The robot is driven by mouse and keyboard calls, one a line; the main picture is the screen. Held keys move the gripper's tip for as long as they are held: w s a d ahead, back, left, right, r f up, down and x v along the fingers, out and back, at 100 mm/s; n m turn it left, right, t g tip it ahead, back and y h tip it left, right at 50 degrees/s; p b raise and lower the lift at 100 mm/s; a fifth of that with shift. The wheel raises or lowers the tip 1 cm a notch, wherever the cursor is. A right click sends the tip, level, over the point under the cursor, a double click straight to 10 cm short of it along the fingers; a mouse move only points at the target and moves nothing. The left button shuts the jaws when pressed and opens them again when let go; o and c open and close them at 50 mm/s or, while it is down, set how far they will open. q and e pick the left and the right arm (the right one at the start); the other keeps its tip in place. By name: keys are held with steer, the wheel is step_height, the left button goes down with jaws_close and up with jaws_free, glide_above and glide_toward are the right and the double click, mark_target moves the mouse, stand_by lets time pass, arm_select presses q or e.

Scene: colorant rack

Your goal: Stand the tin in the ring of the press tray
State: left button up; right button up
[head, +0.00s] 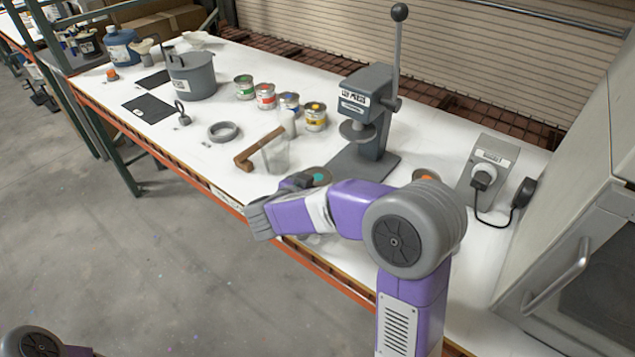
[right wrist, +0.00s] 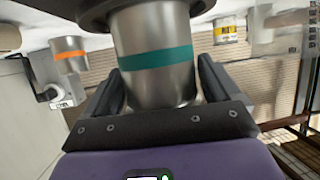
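The tin (right wrist: 155,68) is bare metal with a teal band and fills the middle of the right wrist view. Its teal top (head: 320,178) shows in the head view near the table's front edge. My right gripper (right wrist: 158,75) has one finger on each side of the tin and looks shut on it. A dark round form hides one end of the tin in the wrist view; I cannot tell what it is. The press (head: 368,105), grey with a raised lever, stands behind, on a flat grey base plate (head: 352,167). I cannot make out the tray's ring. My left gripper is out of view.
A grey pot (head: 192,77) stands farther left.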

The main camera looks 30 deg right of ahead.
steer(key=shift+o, duration=0.6)
steer(key=shift+r, duration=0.15)
steer(key=shift+s+a+r, duration=0.15)
steer(key=shift+a+r, duration=0.05)
steer(key=shift+a, duration=0.1)
steer(key=p+v, duration=0.3)
steer(key=v, duration=0.8)
steer(key=shift+s+a+r, duration=0.1)
steer(key=shift+a+r, duration=0.05)
